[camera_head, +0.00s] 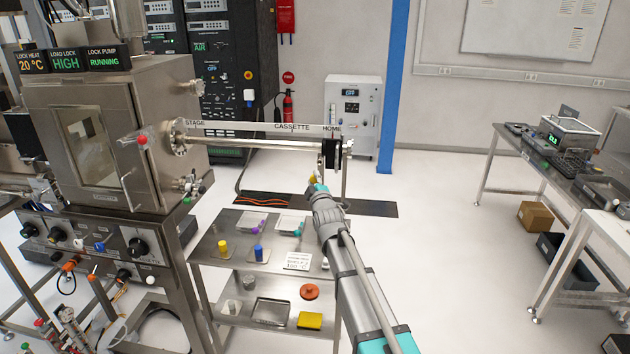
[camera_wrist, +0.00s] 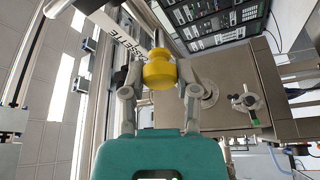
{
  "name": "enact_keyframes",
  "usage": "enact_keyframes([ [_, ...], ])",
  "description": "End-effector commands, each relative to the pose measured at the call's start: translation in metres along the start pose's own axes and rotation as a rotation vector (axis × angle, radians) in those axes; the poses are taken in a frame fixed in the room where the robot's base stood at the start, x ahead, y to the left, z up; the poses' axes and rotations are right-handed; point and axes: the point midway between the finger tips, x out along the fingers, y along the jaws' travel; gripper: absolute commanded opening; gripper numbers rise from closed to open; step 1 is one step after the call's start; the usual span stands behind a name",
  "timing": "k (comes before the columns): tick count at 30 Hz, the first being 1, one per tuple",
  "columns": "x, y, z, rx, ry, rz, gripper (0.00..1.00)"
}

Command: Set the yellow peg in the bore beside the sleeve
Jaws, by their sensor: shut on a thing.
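In the wrist view a yellow peg-like piece (camera_wrist: 160,71) with a grey shank sits between the two fingers of my gripper (camera_wrist: 159,82). My gripper is shut on it. In the head view my gripper (camera_head: 317,188) is raised near the right side of the cart, with a small yellow part (camera_head: 312,180) at its tip. A yellow cylinder (camera_head: 223,247) and a blue cylinder (camera_head: 258,252) stand on small plates on the cart top. I cannot make out the bore, or tell which piece is the sleeve.
The cart (camera_head: 210,262) also bears white trays with small purple and teal pieces, and a printed card (camera_head: 298,261). The steel chamber (camera_head: 95,140) stands at left. Its horizontal rod (camera_head: 255,143) reaches out above the cart, close to my gripper. Open floor lies at right.

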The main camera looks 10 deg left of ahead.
Motion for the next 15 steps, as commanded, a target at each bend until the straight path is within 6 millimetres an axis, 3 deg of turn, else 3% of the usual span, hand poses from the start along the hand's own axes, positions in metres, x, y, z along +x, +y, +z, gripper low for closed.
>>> enact_keyframes([
  [15, 0.0093, -0.0001, 0.004, -0.002, -0.001, 0.003, 0.03],
])
